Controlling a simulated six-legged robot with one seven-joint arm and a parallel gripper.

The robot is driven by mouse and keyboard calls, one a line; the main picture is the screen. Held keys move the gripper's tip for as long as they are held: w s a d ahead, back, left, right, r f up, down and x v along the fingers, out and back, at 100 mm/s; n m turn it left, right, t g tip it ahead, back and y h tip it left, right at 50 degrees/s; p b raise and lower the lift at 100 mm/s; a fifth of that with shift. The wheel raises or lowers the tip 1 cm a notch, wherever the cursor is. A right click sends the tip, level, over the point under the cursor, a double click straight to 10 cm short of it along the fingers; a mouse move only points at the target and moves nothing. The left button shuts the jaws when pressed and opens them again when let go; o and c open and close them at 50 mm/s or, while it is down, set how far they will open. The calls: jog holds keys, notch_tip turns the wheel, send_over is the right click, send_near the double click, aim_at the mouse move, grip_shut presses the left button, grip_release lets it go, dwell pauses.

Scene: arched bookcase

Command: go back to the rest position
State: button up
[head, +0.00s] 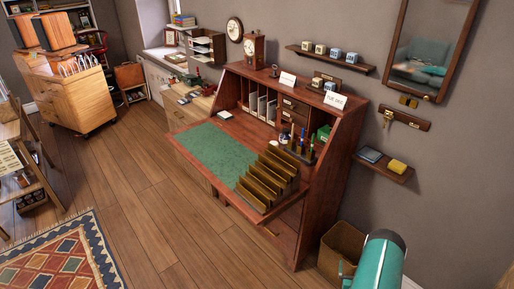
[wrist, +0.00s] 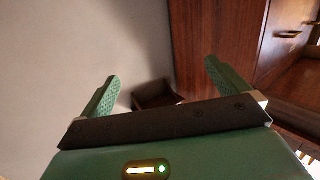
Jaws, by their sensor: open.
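My gripper (wrist: 161,70) shows in the wrist view with its two green fingers wide apart. Nothing is between the fingertips. Beyond it are a plain pale wall (wrist: 60,50) on the left and a reddish-brown wooden panel (wrist: 215,30) on the right. A small dark box-like thing (wrist: 155,93) sits between the fingers in the picture, farther off; I cannot tell what it is. In the head view, a teal part of my arm rises at the bottom right, beside the desk. The fingers cannot be made out there.
An open wooden writing desk (head: 285,222) stands against the wall, with a green writing mat (head: 215,152) and a slotted brown rack (head: 268,180). A wicker basket (head: 340,250) is close to my arm. A small wall shelf (head: 384,168) hangs above.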

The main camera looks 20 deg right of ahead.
jog(key=w+r+n+g+y, duration=0.1)
jog(key=w+r+y, duration=0.1)
jog(key=w+r, duration=1.6)
jog(key=w+a+r+g+y, duration=0.1)
jog(key=a+r, duration=0.3)
jog(key=r, duration=0.4)
jog(key=a+r+n+g, duration=0.1)
jog(key=a+r, duration=0.3)
jog(key=r, duration=0.4)
jog(key=w+a+r+y, duration=0.1)
jog(key=a+r, duration=0.4)
jog(key=r, duration=0.2)
jog(key=s+a+r+n+g+y, duration=0.1)
jog(key=s+a+r, duration=0.4)
jog(key=a+r, duration=0.35)
jog(key=s+a+r+n+g+y, duration=0.1)
jog(key=s+a+r, duration=0.55)
jog(key=a, duration=0.25)
jog(key=s+a+r+g+y, duration=0.1)
jog(key=s+a+r, duration=0.1)
jog(key=s+a, duration=0.4)
jog(key=s+a+r+n+g+y, duration=0.1)
jog(key=s+a, duration=0.4)
jog(key=s, duration=0.8)
jog(key=shift+s+a+r+n+g+y, duration=0.2)
jog(key=shift+a+r+n+g+y, duration=0.1)
jog(key=shift+a+r+g+y, duration=0.15)
